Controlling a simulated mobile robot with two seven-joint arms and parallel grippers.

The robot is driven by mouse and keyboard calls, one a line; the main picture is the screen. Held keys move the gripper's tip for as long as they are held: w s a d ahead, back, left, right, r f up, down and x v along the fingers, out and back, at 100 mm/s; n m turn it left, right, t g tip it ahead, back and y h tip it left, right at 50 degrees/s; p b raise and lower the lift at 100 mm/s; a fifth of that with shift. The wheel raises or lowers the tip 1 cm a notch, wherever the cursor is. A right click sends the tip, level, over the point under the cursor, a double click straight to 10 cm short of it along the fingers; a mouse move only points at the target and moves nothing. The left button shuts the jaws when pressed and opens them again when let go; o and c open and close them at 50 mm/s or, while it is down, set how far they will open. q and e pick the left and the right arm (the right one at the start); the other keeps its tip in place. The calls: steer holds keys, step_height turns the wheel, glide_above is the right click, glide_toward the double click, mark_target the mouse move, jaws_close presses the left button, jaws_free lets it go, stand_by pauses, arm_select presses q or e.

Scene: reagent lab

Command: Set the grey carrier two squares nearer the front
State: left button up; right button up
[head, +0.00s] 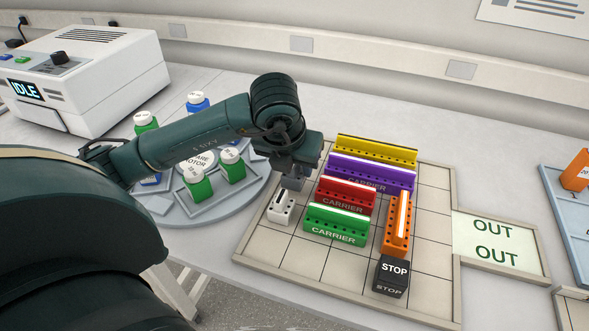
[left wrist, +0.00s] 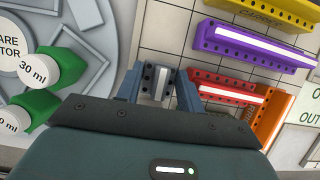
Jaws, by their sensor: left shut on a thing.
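The grey carrier (head: 281,209) is a small pale block with a slot and dark holes. It is near the left edge of the gridded board (head: 309,258), left of the red and green carriers. My left gripper (head: 292,183) comes down on it from behind and above. In the left wrist view the carrier (left wrist: 157,80) sits between the two blue-grey fingers (left wrist: 158,90), which are shut on it. It looks upright; I cannot tell whether it touches the board. My right gripper is not in view.
Red (head: 346,194), green (head: 337,224), purple (head: 370,172), yellow (head: 376,150) and orange (head: 397,224) carriers stand on the board. A black STOP block (head: 391,277) is near its front. The front-left squares are bare. A round rack with bottles (head: 232,167) is at left.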

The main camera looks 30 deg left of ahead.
arm_select(q)
steer(key=shift+f, duration=0.95)
steer(key=shift+f, duration=0.25)
steer(key=o, duration=1)
steer(key=shift+r, duration=0.1)
